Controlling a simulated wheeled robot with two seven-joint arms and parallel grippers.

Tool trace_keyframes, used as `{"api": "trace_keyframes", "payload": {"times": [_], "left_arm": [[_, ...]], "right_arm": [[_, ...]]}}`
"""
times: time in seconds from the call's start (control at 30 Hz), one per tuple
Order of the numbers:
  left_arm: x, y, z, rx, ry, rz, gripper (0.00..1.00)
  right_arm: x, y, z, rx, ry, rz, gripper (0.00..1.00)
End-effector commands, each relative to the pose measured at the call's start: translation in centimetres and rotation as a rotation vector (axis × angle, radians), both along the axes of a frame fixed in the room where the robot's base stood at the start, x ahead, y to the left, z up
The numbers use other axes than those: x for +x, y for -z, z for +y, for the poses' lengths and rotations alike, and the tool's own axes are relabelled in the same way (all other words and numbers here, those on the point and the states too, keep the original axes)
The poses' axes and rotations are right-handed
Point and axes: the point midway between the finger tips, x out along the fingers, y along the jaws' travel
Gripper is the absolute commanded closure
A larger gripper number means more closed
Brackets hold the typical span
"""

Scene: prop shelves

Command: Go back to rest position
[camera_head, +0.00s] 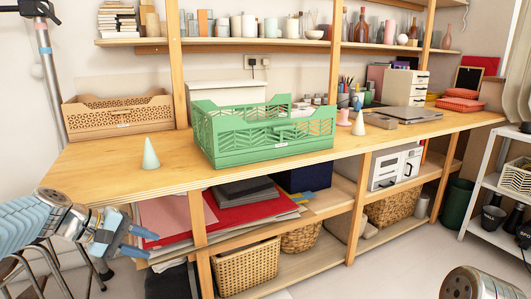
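My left gripper (133,243) is at the lower left, in front of and below the table's front edge. Its two blue fingers are apart with nothing between them. My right arm shows only as a rounded link at the bottom right corner; its gripper is out of view. On the wooden table (330,163) stand a green crate (262,149), a pale green cone (151,155) to its left and a pale cone (359,124) to its right. My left gripper touches none of these.
A tan crate (118,113) stands at the back left of the table. Papers and a red folder lie on the shelf below, close to my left gripper. Wicker baskets (246,267) stand lower down. A white rack (487,190) stands at the right. The floor between is clear.

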Motion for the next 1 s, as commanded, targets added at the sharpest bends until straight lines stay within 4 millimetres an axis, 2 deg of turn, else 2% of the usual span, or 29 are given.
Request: {"api": "trace_keyframes", "payload": {"times": [0.03, 0.13, 0.2, 0.27, 0.3, 0.4, 0.5, 0.6, 0.73, 0.83, 1.0], "left_arm": [[0.8, 3.5, -1.1, 0.051, 0.008, 0.054, 0.64], [1.6, 10.9, -2.9, 0.174, 0.034, 0.136, 0.64], [1.2, 16.1, -4.3, 0.262, 0.071, 0.183, 0.64], [0.3, 20.5, -5.6, 0.333, 0.116, 0.216, 0.64], [-0.5, 23.3, -6.5, 0.379, 0.153, 0.233, 0.64], [-3.7, 29.8, -9.2, 0.476, 0.266, 0.254, 0.64], [-7.9, 35.0, -12.3, 0.537, 0.399, 0.242, 0.64], [-12.2, 38.2, -15.7, 0.552, 0.522, 0.201, 0.64], [-16.3, 39.9, -19.1, 0.532, 0.623, 0.140, 0.64], [-17.9, 40.3, -20.5, 0.516, 0.660, 0.108, 0.64], [-18.5, 40.4, -21.1, 0.509, 0.671, 0.092, 0.64]], "right_arm": [[0.0, -0.5, 0.0, 0.001, -0.001, 0.000, 0.57], [-0.1, -1.1, 0.1, 0.002, -0.003, 0.001, 0.57], [-0.1, -1.5, 0.2, 0.002, -0.004, 0.001, 0.57], [-0.1, -1.8, 0.3, 0.003, -0.005, 0.002, 0.57], [-0.1, -2.1, 0.3, 0.003, -0.005, 0.002, 0.57], [-0.2, -2.7, 0.4, 0.005, -0.008, 0.003, 0.57], [-0.2, -3.4, 0.5, 0.006, -0.009, 0.003, 0.57], [-0.3, -3.9, 0.6, 0.007, -0.011, 0.003, 0.57], [-0.3, -4.3, 0.7, 0.009, -0.013, 0.004, 0.57], [-0.3, -4.4, 0.7, 0.010, -0.014, 0.004, 0.57], [-0.3, -4.4, 0.8, 0.010, -0.014, 0.004, 0.57]]}}
